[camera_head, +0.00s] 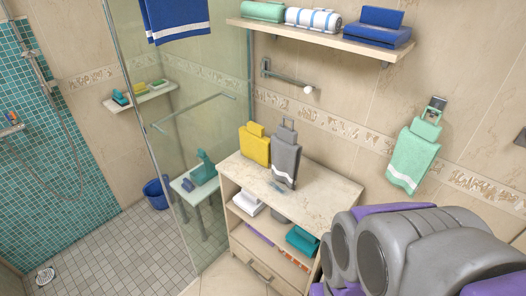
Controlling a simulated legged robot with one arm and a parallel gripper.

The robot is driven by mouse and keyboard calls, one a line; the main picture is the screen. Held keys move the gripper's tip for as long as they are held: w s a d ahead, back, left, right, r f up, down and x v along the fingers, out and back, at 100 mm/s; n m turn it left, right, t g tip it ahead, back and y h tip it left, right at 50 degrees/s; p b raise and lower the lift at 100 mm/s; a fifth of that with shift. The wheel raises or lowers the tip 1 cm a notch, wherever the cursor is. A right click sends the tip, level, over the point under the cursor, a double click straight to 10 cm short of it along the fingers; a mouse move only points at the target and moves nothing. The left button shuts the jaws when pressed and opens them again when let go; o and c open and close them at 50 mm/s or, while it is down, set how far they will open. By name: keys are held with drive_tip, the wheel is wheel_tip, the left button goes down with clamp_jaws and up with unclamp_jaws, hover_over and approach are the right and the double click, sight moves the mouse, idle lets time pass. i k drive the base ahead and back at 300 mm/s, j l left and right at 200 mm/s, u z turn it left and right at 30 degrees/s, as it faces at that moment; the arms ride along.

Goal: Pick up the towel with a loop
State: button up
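A mint-green towel (412,157) with a white stripe near its hem hangs on the right wall. Its narrow upper part reaches a metal hook (438,103). A grey towel (286,162) with white stripes near its hem hangs down at the back of the cabinet top, with a narrow loop-like piece above it. A yellow towel (255,148) stands just left of the grey one. My grey and purple arm fills the lower right, below the mint towel; my gripper's fingers do not show.
A cabinet (330,187) with a beige top and open shelves holds folded towels. A wall shelf (325,37) above carries rolled and folded towels. A towel bar (285,80) sticks out below it. A glass shower panel (215,120) stands left of the cabinet, with a blue towel (175,18) above.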

sight(286, 153)
drive_tip(key=i+u, duration=0.25)
drive_tip(key=u, duration=0.15)
drive_tip(key=i+l+u, duration=0.2)
drive_tip(key=u, duration=0.25)
